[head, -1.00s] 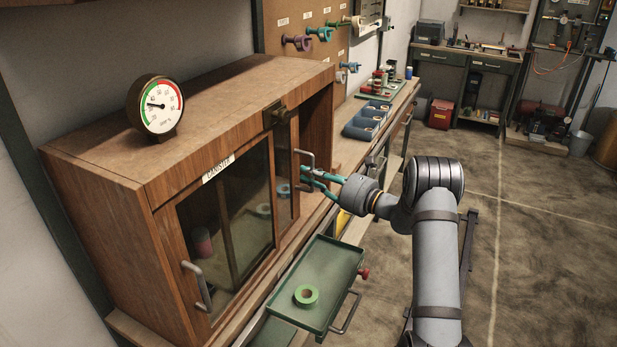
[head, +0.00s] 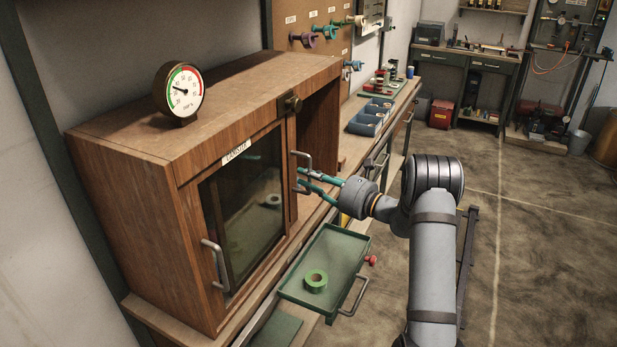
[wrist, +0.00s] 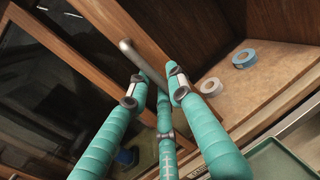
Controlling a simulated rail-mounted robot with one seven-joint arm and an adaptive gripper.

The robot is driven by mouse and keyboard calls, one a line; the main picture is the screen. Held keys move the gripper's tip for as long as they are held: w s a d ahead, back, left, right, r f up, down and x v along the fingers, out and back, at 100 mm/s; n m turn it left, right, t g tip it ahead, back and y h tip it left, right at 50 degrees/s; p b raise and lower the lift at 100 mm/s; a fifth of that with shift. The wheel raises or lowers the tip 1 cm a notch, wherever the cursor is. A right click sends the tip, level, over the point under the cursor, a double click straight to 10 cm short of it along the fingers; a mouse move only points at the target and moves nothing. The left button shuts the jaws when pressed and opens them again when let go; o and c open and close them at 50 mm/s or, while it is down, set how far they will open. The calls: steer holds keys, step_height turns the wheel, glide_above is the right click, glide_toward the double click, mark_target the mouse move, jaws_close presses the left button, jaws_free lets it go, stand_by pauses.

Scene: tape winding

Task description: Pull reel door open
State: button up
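A wooden cabinet (head: 140,190) with glazed doors stands at left. Its right-hand reel door has a metal bar handle (head: 304,160), which also shows in the wrist view (wrist: 148,64). My gripper (head: 303,180), with teal fingers, is around this handle; in the wrist view (wrist: 156,80) the bar passes between the fingertips. Exact finger contact is hard to see. The door stands partly open, slid behind the near glass door (head: 243,205). Inside, a blue tape reel (wrist: 243,58) and a white reel (wrist: 210,87) lie on the wooden shelf.
A green tray drawer (head: 340,255) with a green tape roll (head: 316,281) juts out below my gripper. The near door's handle (head: 215,265) is at left. A gauge (head: 180,90) sits on the cabinet. Blue bins (head: 366,122) stand on the bench beyond.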

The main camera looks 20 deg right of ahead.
steer(key=shift+o, duration=0.9)
steer(key=shift+r, duration=0.1)
steer(key=v, duration=1.2)
steer(key=x, duration=1.2)
steer(key=shift+w+a, duration=0.1)
steer(key=shift+a, duration=0.05)
steer(key=shift+w+d, duration=0.1)
steer(key=shift+d, duration=0.1)
steer(key=shift+a, duration=0.1)
